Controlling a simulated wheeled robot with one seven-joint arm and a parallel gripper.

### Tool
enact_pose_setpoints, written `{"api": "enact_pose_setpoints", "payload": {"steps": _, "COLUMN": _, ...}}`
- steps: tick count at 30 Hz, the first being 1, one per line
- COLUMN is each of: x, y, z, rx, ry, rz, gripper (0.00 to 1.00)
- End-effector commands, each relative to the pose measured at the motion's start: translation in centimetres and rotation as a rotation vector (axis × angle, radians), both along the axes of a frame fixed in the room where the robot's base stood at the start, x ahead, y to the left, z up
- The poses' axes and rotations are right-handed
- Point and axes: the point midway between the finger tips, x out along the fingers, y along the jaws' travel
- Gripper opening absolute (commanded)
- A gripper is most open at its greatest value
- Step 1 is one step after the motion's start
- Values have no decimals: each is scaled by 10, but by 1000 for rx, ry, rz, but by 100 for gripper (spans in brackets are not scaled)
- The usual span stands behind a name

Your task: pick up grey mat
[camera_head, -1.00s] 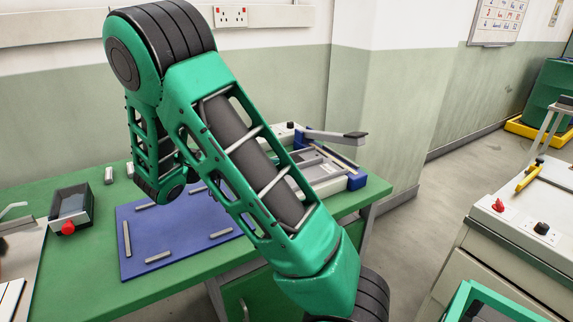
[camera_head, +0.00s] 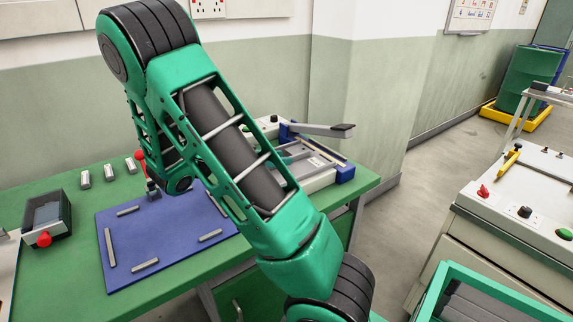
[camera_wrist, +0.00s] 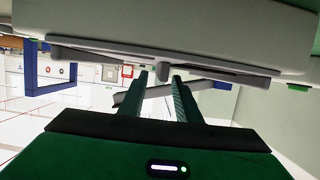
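I cannot make out a grey mat for certain. A flat grey panel (camera_head: 318,162) shows inside the pale bench machine at the back right of the green table, partly hidden by my arm. I cannot tell whether it is the mat. My gripper is hidden in the head view. In the wrist view my gripper (camera_wrist: 160,76) has its two green fingers apart, with nothing seen held. A small grey block shows between and just beyond the fingertips. A blue frame (camera_wrist: 32,70) and a grey bar are beyond them.
A blue mat (camera_head: 165,240) with several grey bars lies on the green table (camera_head: 85,295). A dark box with a red knob (camera_head: 45,225) stands left. The machine's grey lever (camera_head: 325,130) sticks out right. A white control bench (camera_head: 500,215) stands right, across clear floor.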

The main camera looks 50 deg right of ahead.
Motion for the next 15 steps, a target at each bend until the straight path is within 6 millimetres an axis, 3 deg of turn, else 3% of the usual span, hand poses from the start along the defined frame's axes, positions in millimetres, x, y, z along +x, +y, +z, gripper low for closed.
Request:
{"api": "enact_pose_setpoints", "payload": {"steps": 6, "x": -5, "y": -21, "z": -7, "rx": 0, "ry": -1, "rz": 0, "gripper": 30}}
{"api": "enact_pose_setpoints", "payload": {"steps": 14, "x": -5, "y": -22, "z": -7, "rx": 1, "ry": -1, "rz": 1, "gripper": 30}}
{"api": "enact_pose_setpoints", "payload": {"steps": 15, "x": -5, "y": -22, "z": -7, "rx": 0, "ry": -1, "rz": 1, "gripper": 21}}
